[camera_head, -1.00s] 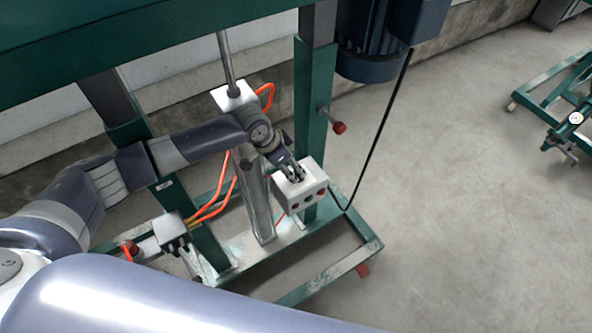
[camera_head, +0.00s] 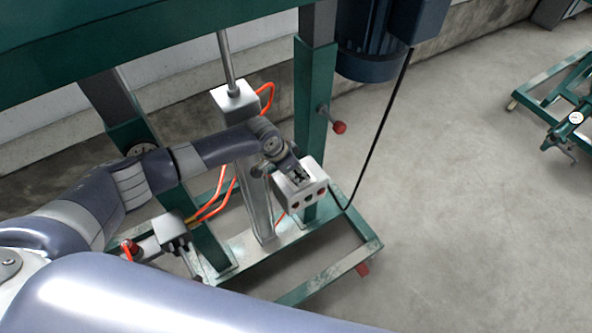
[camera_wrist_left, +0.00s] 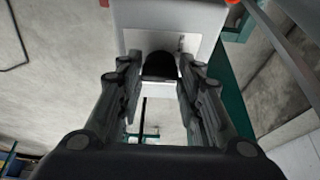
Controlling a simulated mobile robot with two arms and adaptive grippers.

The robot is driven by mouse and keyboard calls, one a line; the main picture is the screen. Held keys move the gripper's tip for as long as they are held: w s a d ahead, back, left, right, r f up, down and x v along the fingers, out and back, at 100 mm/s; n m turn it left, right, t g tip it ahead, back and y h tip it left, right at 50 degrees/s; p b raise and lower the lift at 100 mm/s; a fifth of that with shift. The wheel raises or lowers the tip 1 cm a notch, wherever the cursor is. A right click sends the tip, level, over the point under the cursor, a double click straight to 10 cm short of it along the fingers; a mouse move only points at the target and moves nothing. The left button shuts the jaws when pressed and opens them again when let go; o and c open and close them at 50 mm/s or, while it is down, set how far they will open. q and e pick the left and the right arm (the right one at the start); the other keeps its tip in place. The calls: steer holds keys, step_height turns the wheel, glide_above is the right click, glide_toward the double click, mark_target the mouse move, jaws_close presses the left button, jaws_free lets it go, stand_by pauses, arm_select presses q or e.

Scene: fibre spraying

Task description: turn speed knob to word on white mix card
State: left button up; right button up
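A white control box (camera_head: 306,194) with several dark and red round parts on its front stands low by the green post. My left gripper (camera_head: 297,176) is at its top, pointing down. In the left wrist view, a black knob (camera_wrist_left: 160,67) on a grey plate (camera_wrist_left: 187,43) sits between the fingertips of the left gripper (camera_wrist_left: 160,78). The fingers stand apart on both sides of the knob, with what looks like a small gap. The knob's pointer and any lettering cannot be read. I cannot make out the white mix card. My right gripper is out of view.
The green machine frame (camera_head: 308,110) rises behind the box, with a blue motor (camera_head: 372,55) above right. A black cable (camera_head: 380,130) hangs to the right. Orange hoses (camera_head: 214,205) run left of the box.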

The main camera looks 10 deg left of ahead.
arm_select(q)
steer(key=shift+r+n+p, duration=0.15)
steer(key=shift+n+p, duration=0.15)
steer(key=shift+p, duration=0.25)
steer(key=n+p, duration=0.1)
steer(key=n+y+p, duration=0.1)
steer(key=p, duration=0.1)
steer(key=n+p, duration=0.1)
steer(key=shift+s+d+n+t, duration=0.2)
steer(key=shift+d+n+t, duration=0.1)
steer(key=shift+t, duration=0.1)
steer(key=n+y+p, duration=0.1)
steer(key=n+p, duration=0.1)
steer(key=shift+d+n, duration=0.1)
steer(key=shift+n, duration=0.2)
steer(key=shift+n+t+y+p, duration=0.3)
steer(key=shift+n+y+p, duration=0.5)
steer(key=shift+n, duration=0.8)
steer(key=shift+w, duration=0.1)
steer(key=o, duration=1.1)
steer(key=shift+c, duration=0.2)
